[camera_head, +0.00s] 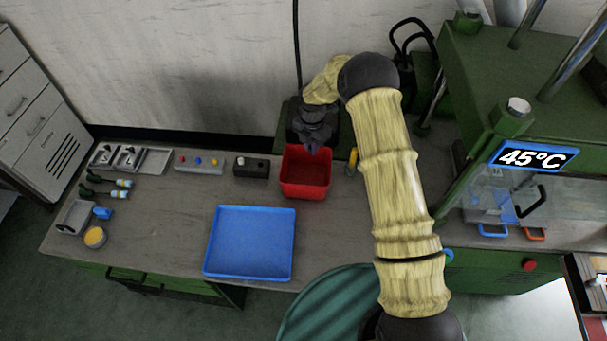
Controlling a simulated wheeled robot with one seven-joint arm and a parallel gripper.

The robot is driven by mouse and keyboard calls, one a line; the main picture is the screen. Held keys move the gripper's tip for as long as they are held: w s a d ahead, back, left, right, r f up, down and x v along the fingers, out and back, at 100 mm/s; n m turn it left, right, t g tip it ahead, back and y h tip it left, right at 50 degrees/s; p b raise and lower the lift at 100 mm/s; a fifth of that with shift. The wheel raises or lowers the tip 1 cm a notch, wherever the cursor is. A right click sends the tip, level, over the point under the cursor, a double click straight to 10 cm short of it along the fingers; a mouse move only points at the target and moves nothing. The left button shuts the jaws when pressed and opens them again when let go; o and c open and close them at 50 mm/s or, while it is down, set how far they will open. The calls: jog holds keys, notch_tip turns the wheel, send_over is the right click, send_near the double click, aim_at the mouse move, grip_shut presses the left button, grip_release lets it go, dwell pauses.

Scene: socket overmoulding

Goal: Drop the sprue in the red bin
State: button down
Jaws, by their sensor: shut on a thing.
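The red bin (305,188) stands on the bench right of centre, open at the top, with its inside partly in view. My gripper (313,146) points down above the bin's back edge, at the end of my cream-sleeved arm. It is shut on the sprue, which is too small and dark here to make out apart from the fingers. I cannot tell how high the fingertips are above the bin.
A blue tray (250,243) lies empty at the front of the bench. A black box (251,167) and a grey button panel (199,163) stand left of the bin. A yellow-handled tool (352,161) is right of it. The green press (510,120) reads 45°C.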

notch_tip(320, 180, down, 6)
jog(key=b, duration=0.3)
dwell(0.3)
jog(key=c, duration=1.3)
grip_release()
jog(key=shift+c, duration=0.2)
notch_tip(320, 180, up, 17)
jog(key=b, duration=0.4)
jog(key=shift+r+b, duration=0.2)
jog(key=shift+b, duration=0.1)
jog(key=shift+d, duration=0.1)
